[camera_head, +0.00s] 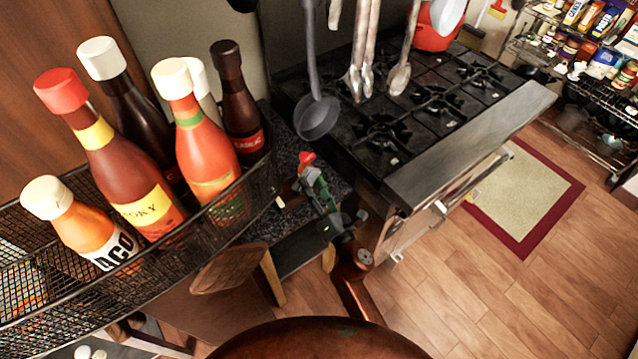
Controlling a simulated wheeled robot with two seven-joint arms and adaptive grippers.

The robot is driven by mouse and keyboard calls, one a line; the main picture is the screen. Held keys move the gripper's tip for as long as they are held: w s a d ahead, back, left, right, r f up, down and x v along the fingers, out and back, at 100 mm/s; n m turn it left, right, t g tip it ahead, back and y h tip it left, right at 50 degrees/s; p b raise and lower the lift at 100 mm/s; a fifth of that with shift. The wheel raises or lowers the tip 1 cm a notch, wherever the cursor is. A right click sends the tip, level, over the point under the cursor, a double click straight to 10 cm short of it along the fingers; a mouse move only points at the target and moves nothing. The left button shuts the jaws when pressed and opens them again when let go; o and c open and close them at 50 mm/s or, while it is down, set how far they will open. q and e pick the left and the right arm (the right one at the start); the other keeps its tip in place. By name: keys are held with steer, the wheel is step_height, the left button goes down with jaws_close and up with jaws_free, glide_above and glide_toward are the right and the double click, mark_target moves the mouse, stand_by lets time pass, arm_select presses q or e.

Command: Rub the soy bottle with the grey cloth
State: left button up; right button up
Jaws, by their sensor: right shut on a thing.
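My right gripper (332,220) is low in the middle of the head view, beside the stove. It is shut at a small green thing with a red top (317,187), perhaps a bottle; the fingers are small and hard to make out. I cannot pick out a grey cloth. No bottle label reads soy. Dark bottles in the wire basket include a white-capped one (130,105) and a dark-capped one with a red label (236,100). My left gripper is not in view.
The wire basket (255,185) at left also holds red and orange sauce bottles (130,170). A black stove (425,110) stands beyond, with ladles (317,117) hanging over it. A wire shelf (590,85) is at far right.

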steer(key=shift+s+a, duration=0.1)
steer(key=shift+a, duration=0.05)
steer(key=shift+d+r+p+v, duration=0.1)
steer(key=shift+p+v, duration=0.05)
steer(key=shift+v, duration=0.85)
steer(key=shift+d+r+p+v, duration=0.1)
steer(key=shift+r+p+v, duration=0.05)
steer(key=shift+v, duration=0.8)
steer(key=shift+d+r+p+v, duration=0.1)
steer(key=shift+p+v, duration=0.05)
steer(key=shift+v, duration=0.85)
steer(key=shift+d+v, duration=0.25)
steer(key=shift+v, duration=1.15)
steer(key=shift+r, duration=0.2)
